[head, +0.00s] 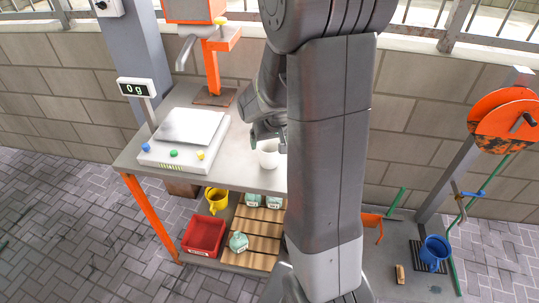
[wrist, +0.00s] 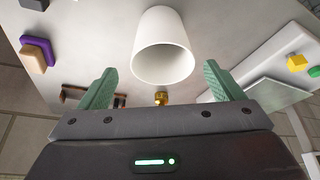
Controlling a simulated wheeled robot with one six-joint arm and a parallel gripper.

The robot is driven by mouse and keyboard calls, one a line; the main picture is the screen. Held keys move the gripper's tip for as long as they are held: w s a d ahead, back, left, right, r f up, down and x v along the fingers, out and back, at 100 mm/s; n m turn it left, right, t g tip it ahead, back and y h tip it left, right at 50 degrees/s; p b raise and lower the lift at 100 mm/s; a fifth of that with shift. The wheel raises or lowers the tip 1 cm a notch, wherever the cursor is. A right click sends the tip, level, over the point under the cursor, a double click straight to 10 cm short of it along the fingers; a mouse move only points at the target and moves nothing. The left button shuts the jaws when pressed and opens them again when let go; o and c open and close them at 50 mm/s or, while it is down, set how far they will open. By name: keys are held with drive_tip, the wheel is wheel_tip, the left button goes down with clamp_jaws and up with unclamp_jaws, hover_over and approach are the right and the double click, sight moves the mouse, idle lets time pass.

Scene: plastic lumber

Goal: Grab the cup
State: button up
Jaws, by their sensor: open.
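A white cup (head: 267,155) stands on the grey workbench top (head: 250,180), partly hidden by my arm in the head view. In the wrist view the cup (wrist: 163,48) shows its open mouth and lies ahead of my gripper, centred between the fingers. My gripper (wrist: 165,85) has two green fingers spread wide with nothing between them. In the head view my gripper (head: 268,135) is close to the cup, just above and behind it. I cannot tell whether a finger touches the cup.
A scale (head: 190,127) reading 0 g stands left of the cup. An orange press-like stand (head: 211,65) is at the back. Below are a red bin (head: 204,235), a yellow watering can (head: 217,198) and several green jars.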

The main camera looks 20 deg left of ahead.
sight(269, 147)
drive_tip(key=shift+p+x, duration=0.45)
drive_tip(key=shift+x, duration=2.25)
drive_tip(key=shift+s+a, duration=0.1)
drive_tip(key=shift+s, duration=0.1)
drive_tip(key=c, duration=1)
drive_tip(key=shift+c, duration=0.2)
drive_tip(key=shift+r, duration=0.15)
